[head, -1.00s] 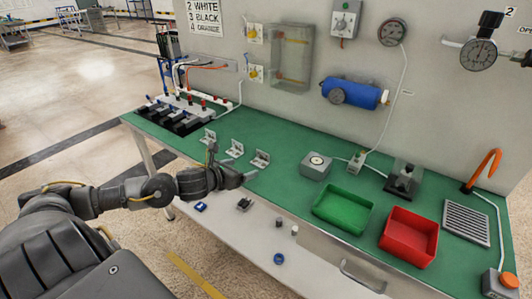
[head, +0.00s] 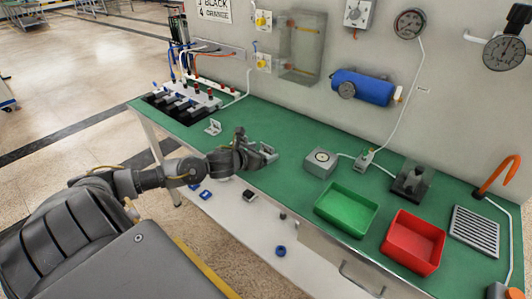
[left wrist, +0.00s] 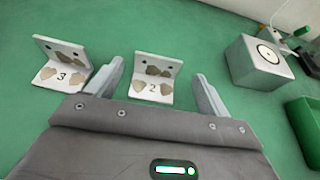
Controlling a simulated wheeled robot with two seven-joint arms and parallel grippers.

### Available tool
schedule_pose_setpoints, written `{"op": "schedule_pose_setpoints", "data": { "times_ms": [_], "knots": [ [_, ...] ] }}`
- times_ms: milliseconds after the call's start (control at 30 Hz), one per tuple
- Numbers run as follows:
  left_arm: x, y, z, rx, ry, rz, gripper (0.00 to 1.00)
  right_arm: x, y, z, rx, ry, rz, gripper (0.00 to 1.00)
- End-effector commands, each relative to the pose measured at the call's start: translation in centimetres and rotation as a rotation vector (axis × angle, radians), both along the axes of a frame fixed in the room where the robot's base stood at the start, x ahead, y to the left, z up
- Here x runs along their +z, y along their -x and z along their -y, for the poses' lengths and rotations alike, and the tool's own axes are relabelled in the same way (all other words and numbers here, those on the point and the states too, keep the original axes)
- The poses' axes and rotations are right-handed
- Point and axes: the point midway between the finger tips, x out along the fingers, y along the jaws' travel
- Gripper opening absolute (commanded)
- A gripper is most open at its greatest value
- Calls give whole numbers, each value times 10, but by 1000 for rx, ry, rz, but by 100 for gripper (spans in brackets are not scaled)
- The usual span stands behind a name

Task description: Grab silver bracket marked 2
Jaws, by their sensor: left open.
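The silver bracket marked 2 (left wrist: 152,76) is an L-shaped piece on the green bench top in the left wrist view. My left gripper (left wrist: 158,88) is open, with one finger on each side of this bracket and visible gaps to it. The silver bracket marked 3 (left wrist: 62,66) stands to the left, outside the left finger. My right gripper is not in view.
A grey box with a round dial (head: 320,162) stands right of the gripper. A green tray (head: 346,226) and a red tray (head: 412,262) lie farther right. Black fixtures with cables (head: 180,103) stand at the bench's left end. Bare green surface lies behind the brackets.

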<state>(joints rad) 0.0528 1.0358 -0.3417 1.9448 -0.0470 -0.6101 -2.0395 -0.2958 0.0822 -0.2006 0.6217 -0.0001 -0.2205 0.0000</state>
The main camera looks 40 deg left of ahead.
Motion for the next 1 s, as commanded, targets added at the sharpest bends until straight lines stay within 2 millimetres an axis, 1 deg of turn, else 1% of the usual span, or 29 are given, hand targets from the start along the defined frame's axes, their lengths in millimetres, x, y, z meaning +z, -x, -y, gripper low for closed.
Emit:
{"op": "schedule_pose_setpoints", "data": {
  "times_ms": [133, 333, 400, 500, 767, 867, 1000],
  "knots": [
    [0, -5, 0, 0, 1, 0, 80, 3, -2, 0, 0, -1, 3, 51],
    [-5, -32, -4, 1, 5, 1, 80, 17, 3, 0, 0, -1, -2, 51],
    [-11, -40, -5, 2, 4, 0, 80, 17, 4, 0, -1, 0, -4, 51],
    [-15, -48, -5, -1, 2, 0, 80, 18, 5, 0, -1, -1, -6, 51],
    [-18, -50, -5, -2, 0, 0, 80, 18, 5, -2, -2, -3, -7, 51],
    [-17, -50, -5, -2, 0, 0, 70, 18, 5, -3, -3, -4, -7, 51],
    [-17, -50, -5, -2, 0, 0, 51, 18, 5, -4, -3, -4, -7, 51]
  ]
}}
